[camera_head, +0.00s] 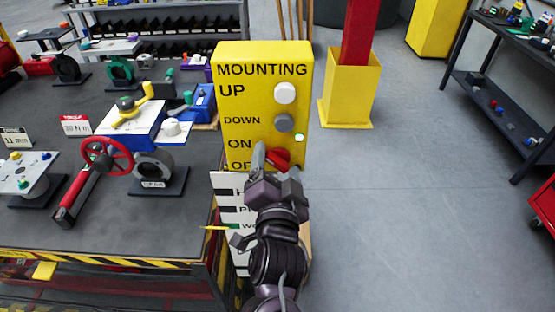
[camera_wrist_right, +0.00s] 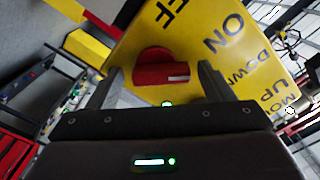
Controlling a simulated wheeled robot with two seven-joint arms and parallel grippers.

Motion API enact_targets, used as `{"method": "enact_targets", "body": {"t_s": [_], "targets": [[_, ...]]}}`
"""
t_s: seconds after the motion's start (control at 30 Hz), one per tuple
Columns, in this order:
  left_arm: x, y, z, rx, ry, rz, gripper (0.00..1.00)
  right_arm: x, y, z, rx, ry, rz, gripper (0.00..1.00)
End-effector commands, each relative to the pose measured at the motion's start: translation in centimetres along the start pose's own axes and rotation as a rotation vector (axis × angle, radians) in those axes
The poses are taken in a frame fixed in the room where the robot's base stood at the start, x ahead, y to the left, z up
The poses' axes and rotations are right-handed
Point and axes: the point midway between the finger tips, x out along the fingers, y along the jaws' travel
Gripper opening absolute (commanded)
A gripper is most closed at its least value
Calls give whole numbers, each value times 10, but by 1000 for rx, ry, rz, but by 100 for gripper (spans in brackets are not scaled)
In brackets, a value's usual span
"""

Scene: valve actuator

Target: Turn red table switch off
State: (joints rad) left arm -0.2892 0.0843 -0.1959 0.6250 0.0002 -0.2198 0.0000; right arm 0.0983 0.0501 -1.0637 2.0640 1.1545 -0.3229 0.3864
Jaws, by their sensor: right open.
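The red switch (camera_head: 280,156) is a knob low on the front of a yellow control box (camera_head: 247,101), beside the words ON and OFF. My right gripper (camera_head: 277,166) is in front of the knob and partly covers it and the OFF label. In the right wrist view the red switch (camera_wrist_right: 160,68) shows a small white mark and lies between the two fingertips of my open right gripper (camera_wrist_right: 161,72). There are visible gaps at its sides; contact cannot be told. My left gripper is not in view.
A white button (camera_head: 285,93) and a grey button (camera_head: 284,123) sit above the knob. A dark workbench (camera_head: 115,222) with valves and tools stands to the left. A yellow post base (camera_head: 349,92) stands behind to the right. Open grey floor (camera_head: 420,210) lies to the right.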

Motion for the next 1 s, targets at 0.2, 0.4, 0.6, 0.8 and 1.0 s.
{"method": "enact_targets", "body": {"t_s": [0.2, 0.4, 0.6, 0.8, 1.0], "targets": [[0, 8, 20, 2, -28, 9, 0, 0, 0, 0, 0, 0, 0, 58], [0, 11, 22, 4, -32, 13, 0, 0, 0, 0, -1, 0, 0, 31], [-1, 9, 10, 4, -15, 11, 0, 0, 0, 0, -5, 0, 1, 30], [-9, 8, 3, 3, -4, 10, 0, 0, -1, -1, -52, 1, 2, 30], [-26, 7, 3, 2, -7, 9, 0, 1, -3, -3, -172, 1, 3, 30]]}}
